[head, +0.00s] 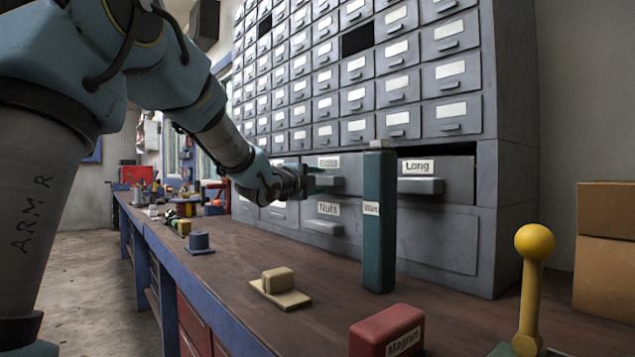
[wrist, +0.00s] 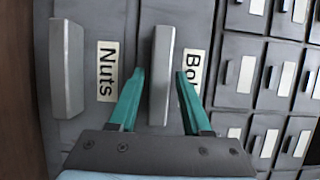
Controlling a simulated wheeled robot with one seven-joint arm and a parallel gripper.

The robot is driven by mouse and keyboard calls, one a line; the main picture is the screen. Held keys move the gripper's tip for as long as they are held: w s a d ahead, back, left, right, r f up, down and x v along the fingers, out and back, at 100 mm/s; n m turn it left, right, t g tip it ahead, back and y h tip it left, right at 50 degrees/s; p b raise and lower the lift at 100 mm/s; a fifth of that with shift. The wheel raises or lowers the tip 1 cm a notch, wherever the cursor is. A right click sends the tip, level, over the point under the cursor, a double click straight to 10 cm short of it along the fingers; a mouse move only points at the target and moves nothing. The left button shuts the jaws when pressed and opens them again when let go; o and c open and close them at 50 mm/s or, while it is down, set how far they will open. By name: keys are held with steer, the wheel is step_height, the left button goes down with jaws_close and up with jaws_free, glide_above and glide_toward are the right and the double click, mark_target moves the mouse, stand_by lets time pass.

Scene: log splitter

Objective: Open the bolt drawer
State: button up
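The bolt drawer (head: 350,168), its label partly readable as "Bolts", is in the upper row of large grey drawers in the head view. It looks closed. In the wrist view its grey bar handle (wrist: 161,75) stands between the two teal fingers of my gripper (wrist: 158,80). The fingers are apart, one on each side of the handle, with visible gaps. In the head view my gripper (head: 308,182) is at the left of this drawer's front. The right part of the label is hidden behind a finger in the wrist view.
The Nuts drawer (head: 326,222) is directly below. The Long drawer (head: 436,180) is to the right, with a dark gap above its front. A tall teal box (head: 379,225) stands on the bench before the drawers. A red magnet block (head: 388,332) and yellow-knobbed lever (head: 534,270) are nearer.

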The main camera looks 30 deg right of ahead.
jaws_close()
stand_by(1.1)
